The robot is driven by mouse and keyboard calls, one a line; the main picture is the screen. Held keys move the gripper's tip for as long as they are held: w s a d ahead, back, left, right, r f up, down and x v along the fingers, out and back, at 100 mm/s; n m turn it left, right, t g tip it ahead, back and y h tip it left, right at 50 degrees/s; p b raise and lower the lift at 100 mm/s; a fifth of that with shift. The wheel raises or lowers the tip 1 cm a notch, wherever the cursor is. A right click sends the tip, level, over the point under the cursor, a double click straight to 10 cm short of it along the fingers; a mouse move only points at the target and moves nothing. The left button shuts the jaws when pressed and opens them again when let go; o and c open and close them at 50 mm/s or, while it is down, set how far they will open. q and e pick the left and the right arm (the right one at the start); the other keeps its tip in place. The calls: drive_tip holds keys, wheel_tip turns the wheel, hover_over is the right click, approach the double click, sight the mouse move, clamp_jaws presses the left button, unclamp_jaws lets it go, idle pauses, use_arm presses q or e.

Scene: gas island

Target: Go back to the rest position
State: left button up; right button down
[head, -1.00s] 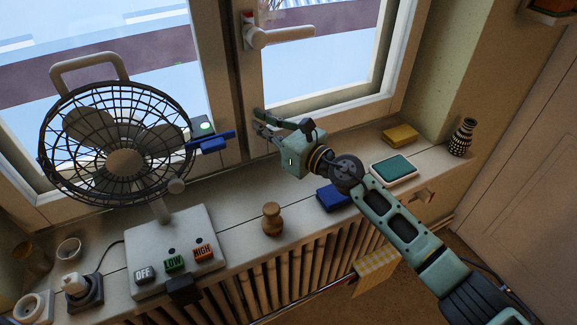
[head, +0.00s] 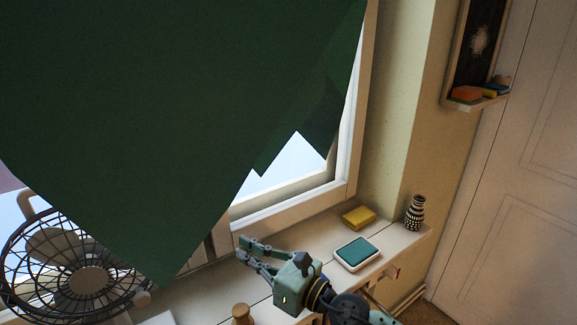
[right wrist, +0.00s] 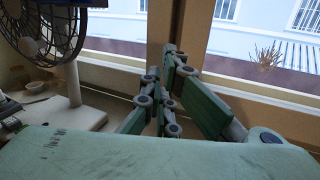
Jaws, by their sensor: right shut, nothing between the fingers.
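My right gripper (head: 243,249) is above the windowsill, right of the fan (head: 85,280), with its fingers toward the window. It is shut and empty. Its fingers also show in the right wrist view (right wrist: 162,72), in front of the window frame. My left gripper is not in view. A large dark green surface (head: 180,110) is very close to the head camera and hides most of the window and part of the fan; I cannot tell what it is.
On the sill (head: 318,243) are a teal-topped pad (head: 357,252), a yellow block (head: 358,217), a patterned vase (head: 415,213) and a wooden knob-shaped piece (head: 241,314). A wall shelf (head: 470,104) holds sponges by the door (head: 510,190). The fan also shows in the right wrist view (right wrist: 40,35).

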drive_tip(key=w+d+r+m+t+h, duration=0.15)
drive_tip(key=d+m+t+h, duration=0.35)
drive_tip(key=m, duration=0.6)
drive_tip(key=d+r+m+t+h, duration=0.3)
drive_tip(key=d+m+t, duration=0.3)
drive_tip(key=m, duration=0.4)
drive_tip(key=s+d+f+m+g+h, duration=0.4)
drive_tip(key=d+f+m, duration=0.4)
drive_tip(key=d+m, duration=0.1)
drive_tip(key=s+d+f+m+g+h, duration=0.3)
drive_tip(key=s+d+f+m+h, duration=0.15)
drive_tip(key=d+f+m, duration=0.4)
drive_tip(key=s+d+f+m+g, duration=0.2)
drive_tip(key=s+f+g, duration=0.1)
drive_tip(key=s, duration=0.5)
drive_tip(key=s+d+f+m+g, duration=0.2)
drive_tip(key=s+f+m+g, duration=0.1)
drive_tip(key=s, duration=0.4)
drive_tip(key=s+d+f+m+g, duration=0.2)
drive_tip(key=s+f+g, duration=0.1)
drive_tip(key=s, duration=0.5)
wheel_tip(320, 180, down, 26)
drive_tip(key=g, duration=0.2)
drive_tip(key=s+d+f, duration=0.2)
drive_tip(key=s+f, duration=1.4)
drive_tip(key=s, duration=0.2)
drive_tip(key=shift+d+f+g, duration=0.3)
drive_tip(key=shift+g, duration=0.1)
